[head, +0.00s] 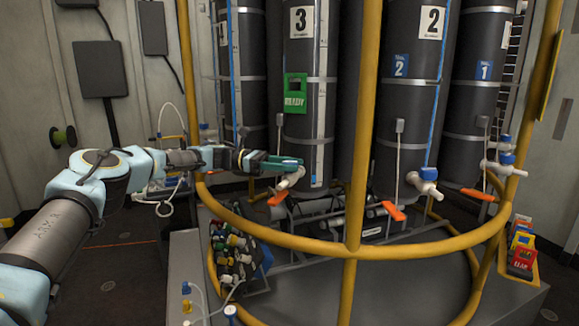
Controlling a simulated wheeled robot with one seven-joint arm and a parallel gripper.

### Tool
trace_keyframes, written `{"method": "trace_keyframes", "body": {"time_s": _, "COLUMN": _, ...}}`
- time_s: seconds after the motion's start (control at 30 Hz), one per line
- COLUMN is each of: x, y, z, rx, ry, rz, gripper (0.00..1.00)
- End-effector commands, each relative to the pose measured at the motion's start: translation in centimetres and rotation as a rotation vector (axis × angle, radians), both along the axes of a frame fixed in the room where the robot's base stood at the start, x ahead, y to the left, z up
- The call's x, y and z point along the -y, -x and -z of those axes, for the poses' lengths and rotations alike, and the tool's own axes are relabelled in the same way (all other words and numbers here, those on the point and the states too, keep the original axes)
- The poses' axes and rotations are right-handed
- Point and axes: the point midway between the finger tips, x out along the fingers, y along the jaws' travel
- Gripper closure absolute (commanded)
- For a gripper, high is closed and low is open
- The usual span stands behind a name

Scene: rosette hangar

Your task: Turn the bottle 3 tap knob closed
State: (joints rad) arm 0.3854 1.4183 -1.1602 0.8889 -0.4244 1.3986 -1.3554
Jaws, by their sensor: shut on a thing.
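Bottle 3 (299,130) is a tall dark grey cylinder with a white "3" label and a green tag, inside the yellow rail. Its white tap (291,180) sticks out near its foot. My gripper (290,163) reaches in from the left, over the rail. Its fingers are shut at the top of this tap, on the tap knob. The fingers hide the knob, so its angle cannot be told.
A yellow tubular rail (300,241) with uprights rings the bottles. Bottle 2 (405,120) stands to the right, with a blue-knobbed white tap (425,181). Another blue-knobbed tap (504,163) is at far right. A bin of small parts (232,252) sits below my arm.

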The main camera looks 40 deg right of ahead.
Motion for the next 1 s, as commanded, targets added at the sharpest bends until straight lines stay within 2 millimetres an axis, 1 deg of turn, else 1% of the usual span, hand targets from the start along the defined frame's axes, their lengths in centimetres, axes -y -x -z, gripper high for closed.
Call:
{"method": "trace_keyframes", "body": {"time_s": 0.03, "x": 0.25, "y": -0.03, "z": 0.23, "rx": 0.002, "ry": -0.001, "rz": 0.014, "gripper": 1.0}}
{"method": "trace_keyframes", "body": {"time_s": 0.4, "x": 0.64, "y": -0.39, "z": 0.24, "rx": -0.007, "ry": -0.001, "rz": 0.126, "gripper": 1.0}}
{"method": "trace_keyframes", "body": {"time_s": 1.0, "x": 0.1, "y": -0.04, "z": 0.0, "rx": 0.003, "ry": 0.0, "rz": 0.202, "gripper": 1.0}}
